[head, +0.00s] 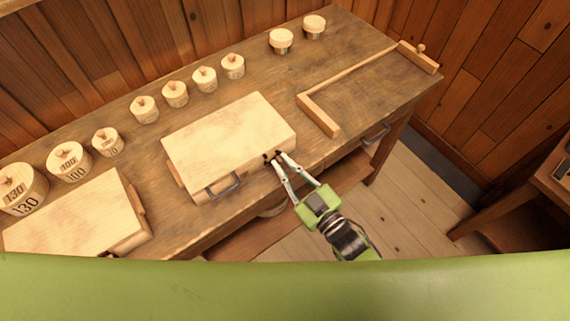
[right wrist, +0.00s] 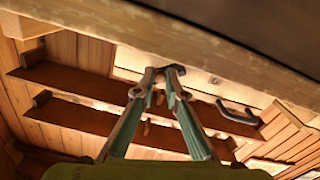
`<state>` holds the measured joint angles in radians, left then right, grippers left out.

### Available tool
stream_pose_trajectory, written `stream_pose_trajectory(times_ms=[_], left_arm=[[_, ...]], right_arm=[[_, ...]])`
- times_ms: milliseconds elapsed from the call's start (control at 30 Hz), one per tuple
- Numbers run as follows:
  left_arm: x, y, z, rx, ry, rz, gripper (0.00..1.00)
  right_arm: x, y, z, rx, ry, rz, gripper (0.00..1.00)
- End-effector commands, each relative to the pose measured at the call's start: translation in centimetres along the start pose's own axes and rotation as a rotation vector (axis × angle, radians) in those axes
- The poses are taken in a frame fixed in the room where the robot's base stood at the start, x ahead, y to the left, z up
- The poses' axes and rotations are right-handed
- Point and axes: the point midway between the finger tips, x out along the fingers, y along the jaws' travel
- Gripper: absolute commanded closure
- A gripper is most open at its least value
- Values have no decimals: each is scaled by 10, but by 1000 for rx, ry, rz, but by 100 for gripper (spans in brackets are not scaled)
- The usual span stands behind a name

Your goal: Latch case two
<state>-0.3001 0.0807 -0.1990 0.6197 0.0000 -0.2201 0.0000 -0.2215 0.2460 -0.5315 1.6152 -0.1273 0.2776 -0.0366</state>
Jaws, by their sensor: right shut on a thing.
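A closed pale wooden case (head: 228,135) lies flat in the middle of the bench, with a dark handle (head: 222,187) on its front side. A second pale case (head: 75,218) lies at the left, partly cut off by my own green body. I see no number on either case. My right gripper (head: 272,158) is at the front side of the middle case, right of the handle, with its fingertips shut on a small part there, likely a latch. In the right wrist view the fingertips (right wrist: 163,72) meet beside the pale case front; the gripped part is mostly hidden. My left gripper is not in view.
Several round lidded wooden pots, such as one marked 130 (head: 22,188), stand along the back of the bench (head: 240,82). An angled wooden bar frame (head: 345,80) lies at the right. Clear bench top lies between the middle case and this frame.

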Motion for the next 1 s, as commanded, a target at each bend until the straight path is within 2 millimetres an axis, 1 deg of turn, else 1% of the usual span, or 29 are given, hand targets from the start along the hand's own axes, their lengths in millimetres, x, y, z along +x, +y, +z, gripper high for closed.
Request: stream_pose_trajectory(times_ms=[233, 600, 800, 1000], left_arm=[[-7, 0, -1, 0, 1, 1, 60], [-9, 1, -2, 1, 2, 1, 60], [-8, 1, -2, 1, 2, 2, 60], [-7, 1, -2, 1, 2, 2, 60]], right_arm=[[0, -1, -8, -217, -1, 1, 100], [0, -6, -17, -565, -1, 1, 100], [0, -10, -22, -724, 1, 1, 100], [0, -13, -23, -842, 0, 0, 100]])
